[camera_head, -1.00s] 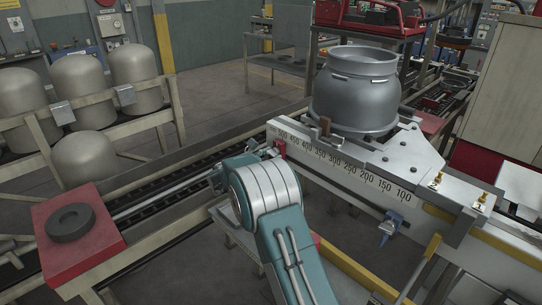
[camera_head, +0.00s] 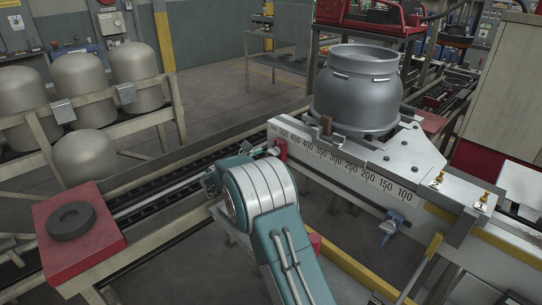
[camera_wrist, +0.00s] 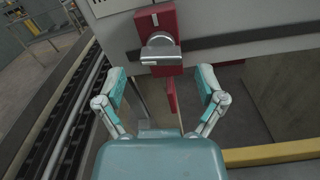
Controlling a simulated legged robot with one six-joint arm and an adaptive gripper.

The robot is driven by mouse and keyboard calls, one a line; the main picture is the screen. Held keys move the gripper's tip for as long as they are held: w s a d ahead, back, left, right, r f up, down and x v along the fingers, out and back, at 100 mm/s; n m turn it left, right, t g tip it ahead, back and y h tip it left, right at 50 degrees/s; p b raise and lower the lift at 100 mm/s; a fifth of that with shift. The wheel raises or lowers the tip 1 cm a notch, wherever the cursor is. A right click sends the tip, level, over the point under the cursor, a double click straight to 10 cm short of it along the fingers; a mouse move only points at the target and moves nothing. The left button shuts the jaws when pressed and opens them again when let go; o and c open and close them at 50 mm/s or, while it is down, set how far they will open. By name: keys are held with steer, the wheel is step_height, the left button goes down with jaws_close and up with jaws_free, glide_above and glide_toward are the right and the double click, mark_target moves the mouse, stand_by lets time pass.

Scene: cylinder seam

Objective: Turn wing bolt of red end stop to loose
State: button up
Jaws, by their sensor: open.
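The red end stop (camera_head: 280,149) sits on the ruler rail near its high-number end, partly hidden by my arm. In the wrist view the red end stop (camera_wrist: 157,20) is at top centre, with its silver wing bolt (camera_wrist: 161,50) on its front face. The wing lies roughly crosswise in that picture. My gripper (camera_wrist: 162,84) is open, its two teal fingers spread left and right below the bolt in the picture. Nothing is between the fingertips, and they appear apart from the bolt. In the head view my arm hides most of the gripper.
The numbered rail (camera_head: 345,170) runs diagonally under a large grey metal vessel (camera_head: 355,90). A blue clamp (camera_head: 390,225) hangs lower on the rail's front. A yellow beam (camera_wrist: 270,155) lies at lower right in the wrist view. A roller conveyor (camera_head: 150,203) runs at left.

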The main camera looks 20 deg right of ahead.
steer(key=v, duration=0.9)
steer(key=shift+a, duration=0.4)
steer(key=shift+s, duration=0.15)
steer(key=s+d+r+m+g+y, duration=0.25)
steer(key=s+r+m, duration=0.2)
steer(key=s, duration=0.45)
steer(key=s+d+r+m+g+y, duration=0.25)
steer(key=s+m+y, duration=0.2)
steer(key=s, duration=0.45)
steer(key=s+a+m+t+y, duration=0.2)
steer(key=s+a+m+y, duration=0.1)
steer(key=s, duration=0.7)
steer(key=s+a+r+m+t+y, duration=0.1)
steer(key=s+a+m+y, duration=0.3)
steer(key=s, duration=0.7)
steer(key=shift+a+m+t+y, duration=0.2)
steer(key=shift+m+t+y, duration=0.2)
steer(key=shift+m+y, duration=1.4)
steer(key=shift+m+h, duration=0.5)
